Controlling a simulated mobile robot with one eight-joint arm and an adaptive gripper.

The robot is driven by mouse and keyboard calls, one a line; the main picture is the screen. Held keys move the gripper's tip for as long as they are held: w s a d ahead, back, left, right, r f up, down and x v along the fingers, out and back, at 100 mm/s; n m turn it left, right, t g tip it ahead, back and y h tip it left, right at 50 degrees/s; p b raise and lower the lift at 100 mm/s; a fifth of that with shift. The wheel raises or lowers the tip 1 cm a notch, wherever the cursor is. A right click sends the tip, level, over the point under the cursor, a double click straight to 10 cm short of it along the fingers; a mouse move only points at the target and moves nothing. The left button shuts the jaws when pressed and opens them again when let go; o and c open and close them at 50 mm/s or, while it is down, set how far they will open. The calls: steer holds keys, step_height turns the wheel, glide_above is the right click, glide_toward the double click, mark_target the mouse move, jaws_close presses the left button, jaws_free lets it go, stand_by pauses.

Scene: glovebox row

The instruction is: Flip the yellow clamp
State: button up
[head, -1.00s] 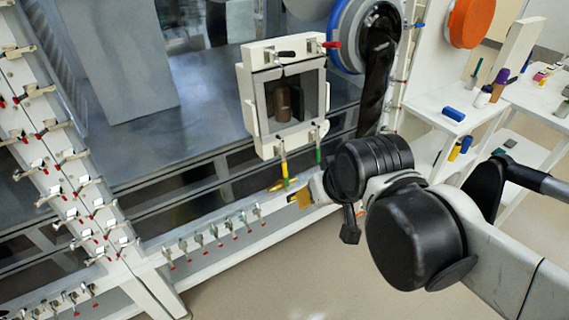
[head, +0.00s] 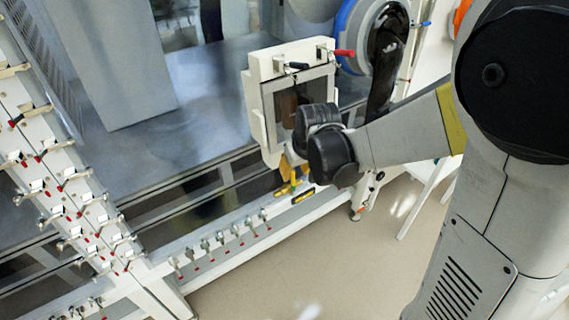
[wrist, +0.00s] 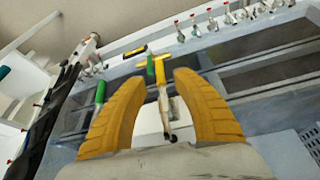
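The yellow clamp (wrist: 162,88) shows in the wrist view, its handle pointing away from me between my two yellow fingers. My gripper (wrist: 160,77) is open, with a gap on both sides of the handle. In the head view my gripper (head: 290,180) is at the lower edge of the white framed hatch (head: 256,112). My wrist hides the lower right of the hatch, and I cannot make out the clamp apart from my fingers there.
A green clamp handle (wrist: 100,92) stands left of my left finger in the wrist view. A black-and-yellow item (head: 303,195) lies on the ledge. A red-handled clamp (head: 343,53) and a black-handled clamp (head: 297,65) sit on the hatch top. Several small clamps line the ledge.

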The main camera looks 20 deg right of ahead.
mark_target(294, 176)
steer(key=b+x, duration=0.1)
steer(key=x, duration=0.4)
steer(key=shift+b, duration=0.3)
steer(key=shift+r, duration=0.1)
steer(key=shift+c, duration=0.5)
jaws_close()
